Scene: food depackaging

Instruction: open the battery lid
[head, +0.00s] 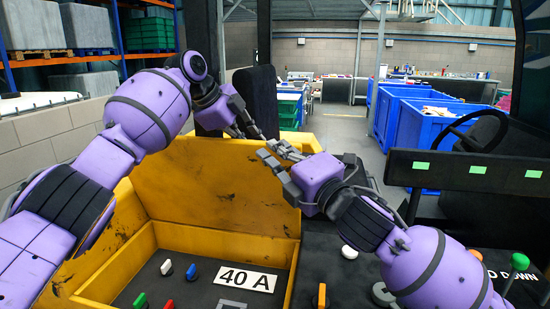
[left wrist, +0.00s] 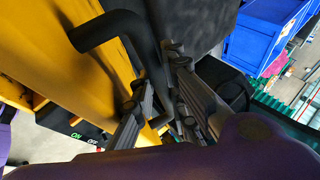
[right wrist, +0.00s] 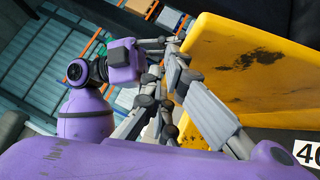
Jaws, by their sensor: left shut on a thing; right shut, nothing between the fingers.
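The yellow battery lid (head: 215,190) is raised and tilted at the back of the yellow box, its scuffed face towards me. It also shows in the left wrist view (left wrist: 45,45) and the right wrist view (right wrist: 245,65). My left gripper (head: 258,134) is at the lid's top edge. In the left wrist view its fingers (left wrist: 160,100) are shut around the end of a bent black handle (left wrist: 108,27) beside the lid. The handle is hidden in the head view. My right gripper (head: 272,150) is shut and empty, close beside the left gripper near the lid's top right corner.
The yellow box (head: 210,240) has a dark panel with coloured switches and a "40 A" label (head: 245,278). A black console with a white knob (head: 349,252) lies at right, near a steering wheel (head: 460,140). Blue bins (head: 425,140) stand well behind.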

